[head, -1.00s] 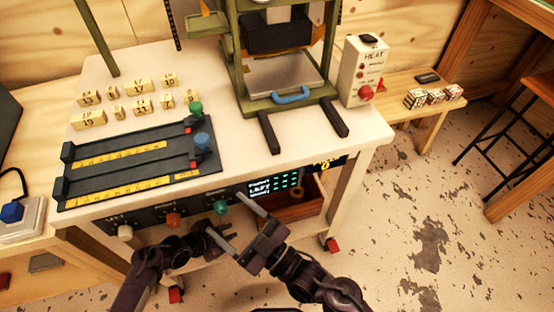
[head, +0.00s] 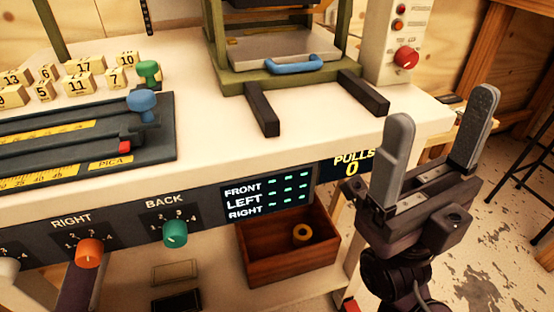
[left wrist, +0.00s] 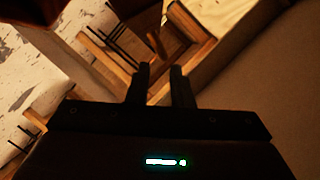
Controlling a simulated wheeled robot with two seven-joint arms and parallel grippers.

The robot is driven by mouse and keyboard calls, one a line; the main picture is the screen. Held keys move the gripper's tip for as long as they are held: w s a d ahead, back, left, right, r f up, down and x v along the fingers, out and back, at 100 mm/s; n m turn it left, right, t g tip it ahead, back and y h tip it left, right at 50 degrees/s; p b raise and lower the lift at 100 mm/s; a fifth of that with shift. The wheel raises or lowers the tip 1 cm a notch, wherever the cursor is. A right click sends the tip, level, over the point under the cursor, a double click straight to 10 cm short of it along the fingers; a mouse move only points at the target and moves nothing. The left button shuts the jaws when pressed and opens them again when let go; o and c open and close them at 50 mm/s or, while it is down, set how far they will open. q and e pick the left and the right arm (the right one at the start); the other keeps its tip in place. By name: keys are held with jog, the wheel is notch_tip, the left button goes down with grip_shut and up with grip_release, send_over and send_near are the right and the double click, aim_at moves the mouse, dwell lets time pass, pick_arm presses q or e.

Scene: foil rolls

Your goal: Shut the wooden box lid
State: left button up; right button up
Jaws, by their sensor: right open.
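The reddish-brown wooden box (head: 287,265) stands on the lower shelf under the bench's front panel. Its top is open in the head view, and a yellow-brown ring-shaped roll (head: 302,232) lies inside. I cannot make out its lid. My right gripper (head: 442,104) is open and empty, fingers upward, right of the box and higher in the picture, by the bench corner. My left gripper (left wrist: 160,72) shows in the left wrist view as two dark fingers with a narrow gap and nothing seen between them. Its jaws are not visible in the head view.
The bench's front panel carries an orange knob (head: 89,253), a teal knob (head: 175,234) and a display (head: 268,196) above the box. A press with a blue handle (head: 293,65) and a heat box (head: 402,40) stand on top.

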pick_arm(q)
jog(key=b+x, duration=0.1)
jog(key=x, duration=0.3)
jog(key=b+x, duration=0.1)
jog(key=x, duration=0.2)
jog(key=shift+w+d+r+b, duration=0.15)
jog(key=shift+w+d+b, duration=0.05)
jog(key=shift+d+b, duration=0.2)
grip_shut()
